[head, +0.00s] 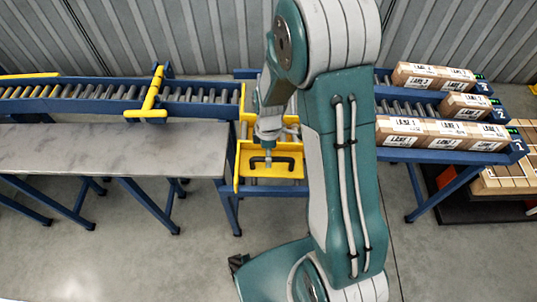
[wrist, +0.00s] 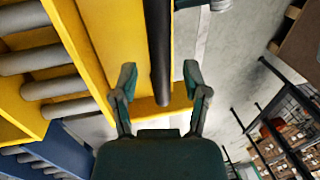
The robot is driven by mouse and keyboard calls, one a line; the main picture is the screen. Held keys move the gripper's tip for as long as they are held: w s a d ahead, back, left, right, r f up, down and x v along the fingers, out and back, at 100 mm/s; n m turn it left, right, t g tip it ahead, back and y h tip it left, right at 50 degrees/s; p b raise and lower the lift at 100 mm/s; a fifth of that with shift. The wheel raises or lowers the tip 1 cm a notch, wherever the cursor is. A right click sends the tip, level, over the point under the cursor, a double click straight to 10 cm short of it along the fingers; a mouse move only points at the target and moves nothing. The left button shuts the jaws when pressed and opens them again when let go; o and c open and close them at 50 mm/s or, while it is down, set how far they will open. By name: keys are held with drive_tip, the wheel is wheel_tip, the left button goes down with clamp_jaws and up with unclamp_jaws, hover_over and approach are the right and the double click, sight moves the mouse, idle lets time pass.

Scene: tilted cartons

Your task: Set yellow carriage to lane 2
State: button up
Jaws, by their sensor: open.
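The yellow carriage (head: 243,183) stands at the end of the roller conveyor, partly hidden behind my arm. Its black handle (head: 285,162) is on the near side, and the carriage also fills the left of the wrist view (wrist: 85,40). My gripper (head: 268,162) is down at the handle. In the wrist view, its two fingers (wrist: 160,74) are apart, with the black handle bar (wrist: 158,40) running between them. Lane 2 (head: 428,107) is the middle of three lanes on the right. Which lane the carriage lines up with is hidden by my arm.
Cartons lie on lane 3 (head: 433,77), lane 2 (head: 465,106) and lane 1 (head: 442,133). A yellow gate (head: 153,92) crosses the feeding conveyor on the left. A grey table (head: 110,150) stands in front of it. A pallet with cartons (head: 510,175) is at the far right.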

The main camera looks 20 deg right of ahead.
clamp_jaws()
